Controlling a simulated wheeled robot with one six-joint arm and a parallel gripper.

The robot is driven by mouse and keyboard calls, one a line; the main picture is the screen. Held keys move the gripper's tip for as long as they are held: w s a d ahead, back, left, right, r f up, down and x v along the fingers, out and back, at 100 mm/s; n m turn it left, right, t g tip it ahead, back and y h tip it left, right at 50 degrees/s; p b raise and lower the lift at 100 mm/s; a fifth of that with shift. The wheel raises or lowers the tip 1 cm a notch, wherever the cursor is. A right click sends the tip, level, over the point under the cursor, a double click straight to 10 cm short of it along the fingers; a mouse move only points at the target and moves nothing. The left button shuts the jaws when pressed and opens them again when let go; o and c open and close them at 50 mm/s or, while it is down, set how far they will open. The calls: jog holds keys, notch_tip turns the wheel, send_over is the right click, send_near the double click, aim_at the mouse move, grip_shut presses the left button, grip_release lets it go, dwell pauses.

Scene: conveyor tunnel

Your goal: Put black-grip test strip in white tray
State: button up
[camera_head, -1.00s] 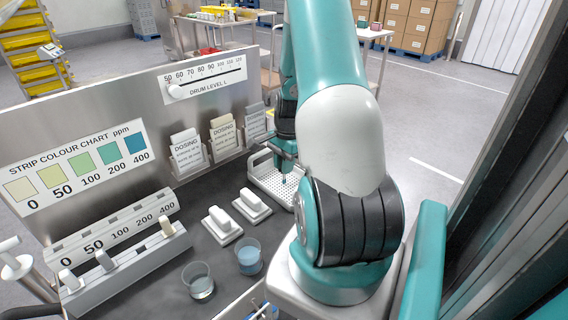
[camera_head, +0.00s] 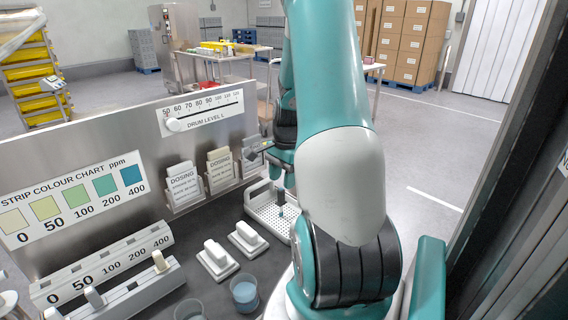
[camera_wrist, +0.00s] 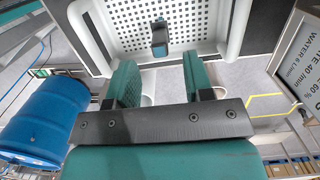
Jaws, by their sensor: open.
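The white tray (camera_head: 262,210) has a perforated floor and stands at the far right end of the dark bench. It also shows at the top of the wrist view (camera_wrist: 205,22). A small test strip with a dark grip (camera_wrist: 159,38) is in the tray, over the perforated floor; in the head view it shows as a small dark upright piece (camera_head: 281,212). My gripper (camera_wrist: 161,78) is open and empty, its two teal fingers apart and clear of the strip. In the head view my arm hides part of the gripper and the tray's right side.
Two white blocks (camera_head: 216,259) (camera_head: 247,237) stand left of the tray. A beaker of bluish liquid (camera_head: 245,292) is at the front. A strip rack (camera_head: 130,290) holds pale-gripped pieces. A steel back panel (camera_head: 150,125) with dosing cards (camera_head: 183,183) stands behind.

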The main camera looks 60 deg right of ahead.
notch_tip(320, 180, up, 6)
jog(key=shift+d, duration=0.15)
jog(key=w+a+r+n, duration=0.2)
jog(key=a+n, duration=0.3)
jog(key=a, duration=0.4)
jog(key=w+a+r+n+y, duration=0.1)
jog(key=w+a+r+n, duration=0.15)
jog(key=a+n, duration=0.55)
jog(key=w+a+r+n, duration=0.1)
jog(key=a+r+n, duration=0.2)
jog(key=a, duration=0.8)
jog(key=s+a+r+n+y, duration=0.1)
jog(key=s+a+r+n, duration=0.1)
jog(key=s+a+n, duration=1)
jog(key=a, duration=0.4)
jog(key=shift+s+a+n+y, duration=0.25)
jog(key=shift+s+n+y, duration=0.15)
